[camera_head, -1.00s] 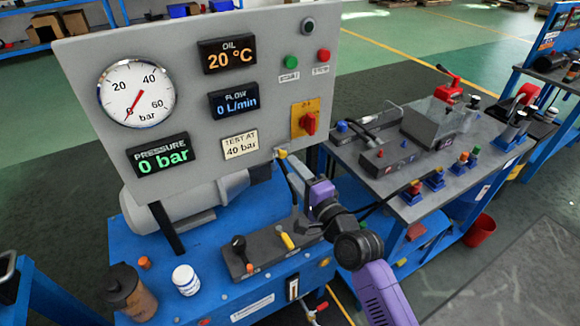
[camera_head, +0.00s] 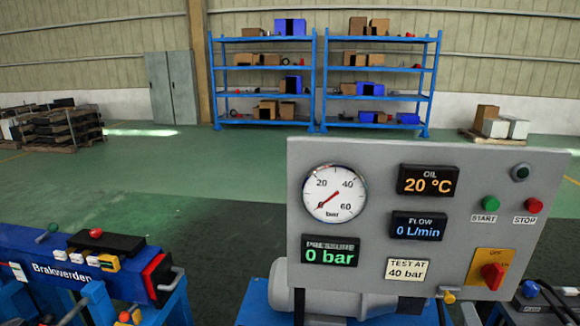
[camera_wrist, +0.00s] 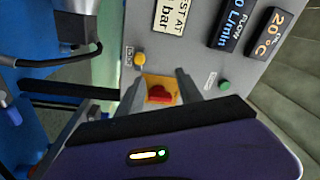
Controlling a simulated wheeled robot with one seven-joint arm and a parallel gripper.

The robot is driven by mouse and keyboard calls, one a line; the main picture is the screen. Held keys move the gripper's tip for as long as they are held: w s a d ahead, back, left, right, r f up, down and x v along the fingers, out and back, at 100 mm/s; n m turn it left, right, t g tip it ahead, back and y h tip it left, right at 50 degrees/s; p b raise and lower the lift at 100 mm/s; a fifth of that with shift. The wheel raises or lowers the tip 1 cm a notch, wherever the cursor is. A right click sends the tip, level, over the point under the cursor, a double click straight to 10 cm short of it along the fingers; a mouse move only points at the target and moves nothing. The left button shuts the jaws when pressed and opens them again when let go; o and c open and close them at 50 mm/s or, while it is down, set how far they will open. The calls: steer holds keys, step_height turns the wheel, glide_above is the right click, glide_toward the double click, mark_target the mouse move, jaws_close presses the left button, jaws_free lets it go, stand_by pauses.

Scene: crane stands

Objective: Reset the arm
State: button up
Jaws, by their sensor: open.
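My gripper (camera_wrist: 158,84) shows in the wrist view with its two grey fingers apart and nothing between them but the panel beyond. The fingers point toward the red rotary switch (camera_wrist: 160,94) on its yellow plate; I cannot tell the exact gap. The grey control panel (camera_head: 370,160) stands at the lower right of the head view, with the same red switch (camera_head: 493,275) at its lower right. Its displays read 0 bar, 20 °C and 0 L/min. My gripper is not visible in the head view.
The green button (camera_wrist: 225,85) is right of the fingers, and a yellow knob (camera_wrist: 140,59) is near the left one. Blue shelves (camera_head: 320,80) stand at the back wall. Open green floor lies between.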

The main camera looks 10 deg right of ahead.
steer(key=s+a+f+n+g+y, duration=0.1)
steer(key=s+a+n, duration=0.4)
steer(key=s, duration=0.5)
steer(key=s+a+f+n+g+y, duration=0.1)
steer(key=s+a+f+n+y, duration=0.1)
steer(key=s+a+n, duration=0.4)
steer(key=s+a+f+n+g+y, duration=0.1)
steer(key=s+a+n+y, duration=0.2)
steer(key=s+a, duration=0.6)
steer(key=s+n, duration=0.2)
steer(key=s, duration=0.5)
steer(key=shift+s+a+f+n, duration=0.2)
steer(key=shift+a+f+n, duration=0.05)
steer(key=shift+a+n, duration=0.15)
steer(key=shift+c, duration=0.4)
stand_by(0.3)
